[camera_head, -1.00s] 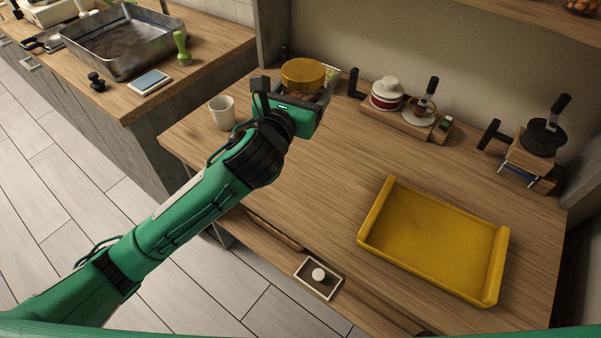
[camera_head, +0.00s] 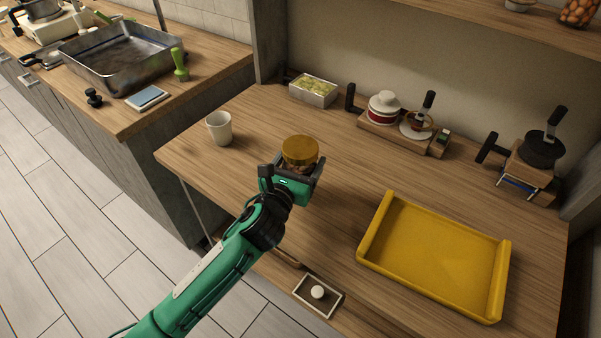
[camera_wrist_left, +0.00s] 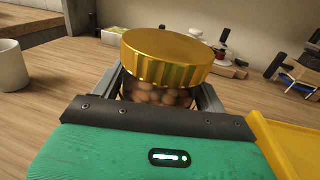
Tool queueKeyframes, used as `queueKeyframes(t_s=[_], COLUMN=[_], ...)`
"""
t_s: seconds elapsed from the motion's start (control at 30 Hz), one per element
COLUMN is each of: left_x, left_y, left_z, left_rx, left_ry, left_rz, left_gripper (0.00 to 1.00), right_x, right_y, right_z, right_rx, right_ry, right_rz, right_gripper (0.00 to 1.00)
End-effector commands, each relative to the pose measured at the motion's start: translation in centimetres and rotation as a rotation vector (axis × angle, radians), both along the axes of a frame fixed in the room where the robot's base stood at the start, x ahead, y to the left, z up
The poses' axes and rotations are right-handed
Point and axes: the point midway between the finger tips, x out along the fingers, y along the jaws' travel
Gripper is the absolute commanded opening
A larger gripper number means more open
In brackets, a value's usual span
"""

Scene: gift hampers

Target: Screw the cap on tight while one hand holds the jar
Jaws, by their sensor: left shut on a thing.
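The jar (camera_wrist_left: 160,96) is clear and holds brown round pieces; it looks upright in the left wrist view. A gold ribbed cap (camera_head: 300,149) sits on top of the jar, and it fills the middle of the left wrist view (camera_wrist_left: 165,58). I cannot tell how tightly the cap is seated. My left gripper (camera_head: 298,168) is shut around the jar's body below the cap, over the left middle of the wooden table. Its fingers hide the jar's sides. My right gripper is not in view.
A yellow tray (camera_head: 430,254) lies right of the jar. A white cup (camera_head: 219,128) stands to the left. A metal box with yellow-green filling (camera_head: 313,90), a wooden stand with a white-lidded pot (camera_head: 383,107) and a black pan (camera_head: 541,149) line the back. Table between is clear.

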Motion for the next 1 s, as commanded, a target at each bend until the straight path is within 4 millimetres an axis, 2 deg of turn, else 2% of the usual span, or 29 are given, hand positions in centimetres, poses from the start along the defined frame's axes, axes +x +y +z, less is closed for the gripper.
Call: queueKeyframes(t_s=[0.17,0.43,0.63,0.9,0.93,1.0], left_x=[0.0,0.0,0.0,0.0,0.0,0.0], left_y=[0.0,0.0,0.0,0.0,0.0,0.0], left_z=[-0.2,-3.9,-4.1,-4.6,-4.6,-4.6], left_rx=[-0.001,-0.001,-0.001,0.0,0.0,0.0], left_ry=[-0.001,0.002,-0.003,-0.001,0.001,0.001], left_rz=[0.0,0.0,-0.001,-0.001,-0.001,-0.001], left_gripper=[0.1,0.1,0.1,0.1,0.8,0.94], right_x=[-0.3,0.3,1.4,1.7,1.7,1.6], right_y=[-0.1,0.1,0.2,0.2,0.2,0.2], right_z=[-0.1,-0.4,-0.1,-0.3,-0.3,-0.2], right_rx=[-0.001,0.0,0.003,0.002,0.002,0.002], right_ry=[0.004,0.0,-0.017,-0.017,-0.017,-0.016], right_rz=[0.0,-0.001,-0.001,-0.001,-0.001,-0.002], right_gripper=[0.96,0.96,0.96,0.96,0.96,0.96])
